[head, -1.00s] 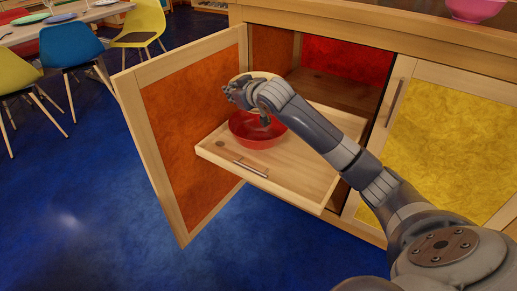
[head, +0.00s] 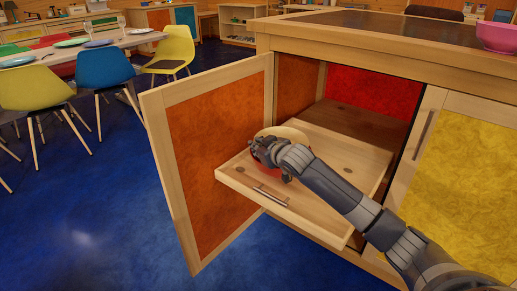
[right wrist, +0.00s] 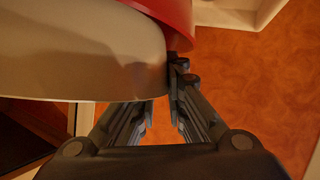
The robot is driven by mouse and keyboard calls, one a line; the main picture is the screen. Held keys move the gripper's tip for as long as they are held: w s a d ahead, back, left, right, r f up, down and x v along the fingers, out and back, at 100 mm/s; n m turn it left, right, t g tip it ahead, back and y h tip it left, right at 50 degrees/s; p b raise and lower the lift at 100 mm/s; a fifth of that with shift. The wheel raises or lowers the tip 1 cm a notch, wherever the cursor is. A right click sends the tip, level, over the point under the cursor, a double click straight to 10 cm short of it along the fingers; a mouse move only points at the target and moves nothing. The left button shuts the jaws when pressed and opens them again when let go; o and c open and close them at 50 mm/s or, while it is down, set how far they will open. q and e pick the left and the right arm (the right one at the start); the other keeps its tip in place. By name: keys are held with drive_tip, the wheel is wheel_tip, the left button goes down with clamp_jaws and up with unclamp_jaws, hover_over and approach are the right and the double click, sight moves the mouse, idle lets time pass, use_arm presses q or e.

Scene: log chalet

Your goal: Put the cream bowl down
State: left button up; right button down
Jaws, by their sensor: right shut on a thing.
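The cream bowl (head: 287,133) is in my right gripper (head: 266,151), over the red bowl (head: 264,171) on the pull-out wooden shelf (head: 236,180). In the right wrist view the cream bowl (right wrist: 80,50) fills the upper left, its rim between the fingers of my right gripper (right wrist: 163,98). The red bowl (right wrist: 178,18) shows right beside it there. I cannot tell whether the cream bowl rests in the red one. My gripper and arm hide much of both bowls in the head view. My left gripper is out of view.
An open cabinet door (head: 212,150) with an orange panel stands left of the shelf. A yellow door (head: 465,160) is shut on the right. A pink bowl (head: 497,36) stands on the counter above. The shelf's front left corner is bare.

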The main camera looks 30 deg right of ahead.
drive_tip(key=shift+r, duration=0.35)
drive_tip(key=shift+f, duration=0.15)
drive_tip(key=shift+f, duration=0.45)
drive_tip(key=c, duration=1.6)
unclamp_jaws()
drive_tip(key=shift+s+a+f, duration=0.1)
drive_tip(key=shift+f, duration=0.1)
drive_tip(key=shift+c, duration=0.2)
